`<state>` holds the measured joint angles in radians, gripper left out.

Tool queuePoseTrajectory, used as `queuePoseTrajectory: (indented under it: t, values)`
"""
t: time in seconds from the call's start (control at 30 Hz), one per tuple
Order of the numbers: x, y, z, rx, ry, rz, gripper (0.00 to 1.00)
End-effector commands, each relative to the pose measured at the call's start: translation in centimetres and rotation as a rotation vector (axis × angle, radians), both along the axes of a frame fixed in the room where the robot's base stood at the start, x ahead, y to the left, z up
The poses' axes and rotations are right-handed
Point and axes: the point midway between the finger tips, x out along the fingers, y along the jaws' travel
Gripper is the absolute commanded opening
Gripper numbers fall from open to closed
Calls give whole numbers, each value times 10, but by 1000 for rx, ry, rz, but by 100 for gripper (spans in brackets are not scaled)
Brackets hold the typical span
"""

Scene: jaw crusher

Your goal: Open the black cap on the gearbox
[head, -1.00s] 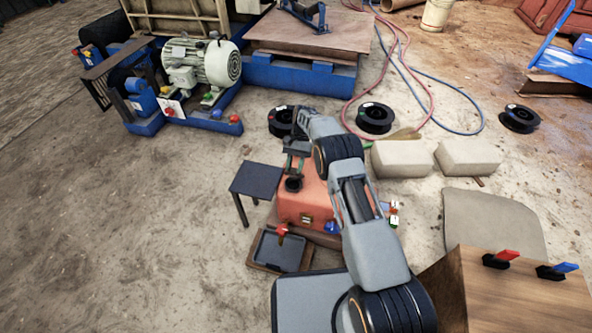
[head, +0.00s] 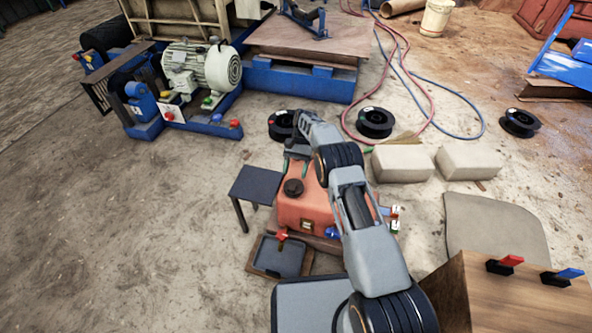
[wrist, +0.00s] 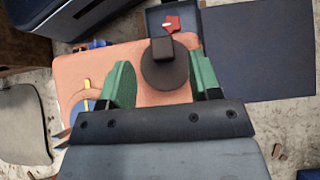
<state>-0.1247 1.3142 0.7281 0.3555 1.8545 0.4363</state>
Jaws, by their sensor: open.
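The gearbox (head: 303,210) is an orange-red box in the lower middle of the head view. Its black cap (head: 293,188) is round and sits on the top, towards the left side. In the wrist view the cap (wrist: 163,75) shows a square knob above a round disc. My gripper (head: 298,163) is just behind and above the cap in the head view. In the wrist view its green fingers (wrist: 162,78) are open, one on each side of the cap in the picture. Nothing is held. I cannot tell the height gap between the fingertips and the cap.
A dark small table (head: 256,182) stands left of the gearbox. Pale blocks (head: 402,162) lie to the right. A wooden box (head: 515,300) with red and blue levers stands at the lower right. Floor on the left is clear.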

Motion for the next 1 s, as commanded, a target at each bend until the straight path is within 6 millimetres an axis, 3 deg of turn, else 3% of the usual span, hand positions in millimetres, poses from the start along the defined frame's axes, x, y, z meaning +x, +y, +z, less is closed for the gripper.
queuePoseTrajectory:
  t: [0.27, 0.47, 0.87, 1.0]
  values:
    - [1, 0, 8, 2, -2, -1, 57]
    - [-1, -1, 39, 0, -1, -2, 57]
    - [-49, -11, 97, 0, -1, -2, 57]
    - [-72, -16, 105, 0, 1, -2, 57]
